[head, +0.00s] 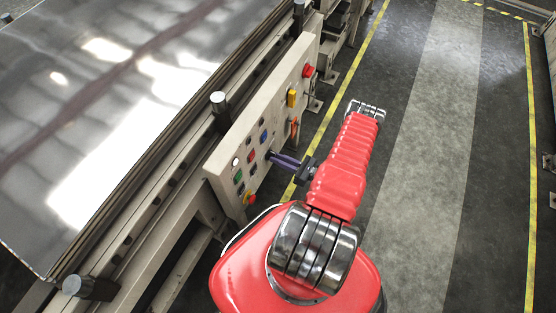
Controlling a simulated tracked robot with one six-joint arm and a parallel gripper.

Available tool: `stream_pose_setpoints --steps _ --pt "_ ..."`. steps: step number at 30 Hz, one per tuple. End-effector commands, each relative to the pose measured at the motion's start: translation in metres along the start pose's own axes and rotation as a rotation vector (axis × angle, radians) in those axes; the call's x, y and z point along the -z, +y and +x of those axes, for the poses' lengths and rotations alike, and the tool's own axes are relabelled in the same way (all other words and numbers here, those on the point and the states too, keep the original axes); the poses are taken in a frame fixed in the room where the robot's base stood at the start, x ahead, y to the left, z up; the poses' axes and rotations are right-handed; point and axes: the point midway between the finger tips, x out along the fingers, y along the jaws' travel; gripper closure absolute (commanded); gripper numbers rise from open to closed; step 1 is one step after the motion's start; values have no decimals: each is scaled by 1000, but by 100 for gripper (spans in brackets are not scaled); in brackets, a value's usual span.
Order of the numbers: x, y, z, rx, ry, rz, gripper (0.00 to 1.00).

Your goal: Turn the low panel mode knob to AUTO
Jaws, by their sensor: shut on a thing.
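The low control panel (222,157) is a beige plate mounted on the side of the press frame, left of my arm. My gripper (271,156) reaches left from my red arm to the panel face, its dark purple fingers touching the lower middle part of the panel. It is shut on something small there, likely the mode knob. The fingers hide the knob, so its pointer and the AUTO mark cannot be read.
Red, green and blue buttons sit around the fingers. A yellow switch (291,98) and upper red button (308,71) are higher up; a red stop button on yellow (249,198) is lower. The shiny press plate (100,110) fills the left. Floor right of my arm is clear.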

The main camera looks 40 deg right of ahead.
Motion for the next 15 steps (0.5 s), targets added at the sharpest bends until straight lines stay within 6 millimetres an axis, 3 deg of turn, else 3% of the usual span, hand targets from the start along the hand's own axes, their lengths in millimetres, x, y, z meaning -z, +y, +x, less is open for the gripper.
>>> stream_pose_setpoints --steps 15 --pt "0 0 -1 1 1 -487 100"
